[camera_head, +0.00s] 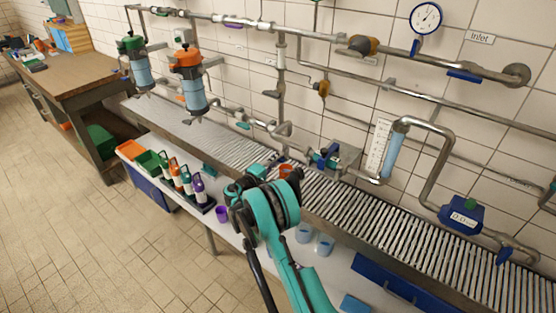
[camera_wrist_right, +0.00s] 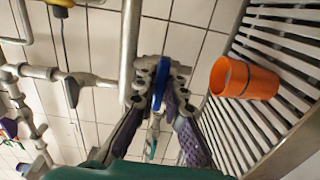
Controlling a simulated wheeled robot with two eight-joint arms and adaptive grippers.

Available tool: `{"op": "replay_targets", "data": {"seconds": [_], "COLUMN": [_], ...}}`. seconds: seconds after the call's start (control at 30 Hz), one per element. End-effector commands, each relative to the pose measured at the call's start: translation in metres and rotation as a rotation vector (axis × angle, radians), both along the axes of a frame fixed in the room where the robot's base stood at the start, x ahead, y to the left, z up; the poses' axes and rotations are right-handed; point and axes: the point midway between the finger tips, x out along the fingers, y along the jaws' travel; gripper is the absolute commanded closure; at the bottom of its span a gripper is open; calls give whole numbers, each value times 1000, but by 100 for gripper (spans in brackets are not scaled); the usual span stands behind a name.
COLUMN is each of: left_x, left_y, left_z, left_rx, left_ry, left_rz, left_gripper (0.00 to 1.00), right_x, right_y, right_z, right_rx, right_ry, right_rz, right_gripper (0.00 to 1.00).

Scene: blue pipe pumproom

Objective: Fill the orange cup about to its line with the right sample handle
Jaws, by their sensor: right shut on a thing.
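The orange cup (camera_wrist_right: 250,80) stands on the slatted grate, close beside my right gripper in the wrist view. Its mouth faces left in that tilted picture; the level inside and its line cannot be made out. In the head view the orange cup (camera_head: 286,170) shows only in part behind my teal wrist. My right gripper (camera_wrist_right: 166,76) is shut on a blue handle (camera_wrist_right: 160,86) by the wall pipes. In the head view my right gripper (camera_head: 258,178) is mostly hidden by its own arm. No stream of liquid can be made out. My left gripper is not in view.
The grate (camera_head: 420,230) runs along the tiled wall under grey pipes. A valve with a blue handle (camera_head: 325,157) and a sight tube (camera_head: 394,152) are right of my gripper. A purple cup (camera_head: 222,213), pale blue cups (camera_head: 304,234) and a bottle rack stand on the front shelf.

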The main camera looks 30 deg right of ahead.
Motion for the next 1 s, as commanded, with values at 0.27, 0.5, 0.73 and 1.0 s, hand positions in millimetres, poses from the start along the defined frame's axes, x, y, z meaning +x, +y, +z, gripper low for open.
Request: {"op": "replay_targets", "data": {"seconds": [0.27, 0.5, 0.73, 1.0], "left_x": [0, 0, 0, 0], "left_y": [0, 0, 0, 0], "left_z": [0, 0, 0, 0], "left_rx": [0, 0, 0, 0], "left_ry": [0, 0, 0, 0], "left_rz": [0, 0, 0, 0], "left_gripper": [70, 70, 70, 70], "right_x": [0, 0, -3, -23], "right_y": [0, 0, 9, 60], "right_z": [-1, 0, 0, 0], "right_rx": [3, 1, 0, 1], "right_ry": [-1, 0, 1, 0], "right_rz": [0, 0, 2, 5], "right_gripper": [82, 70, 70, 70]}}
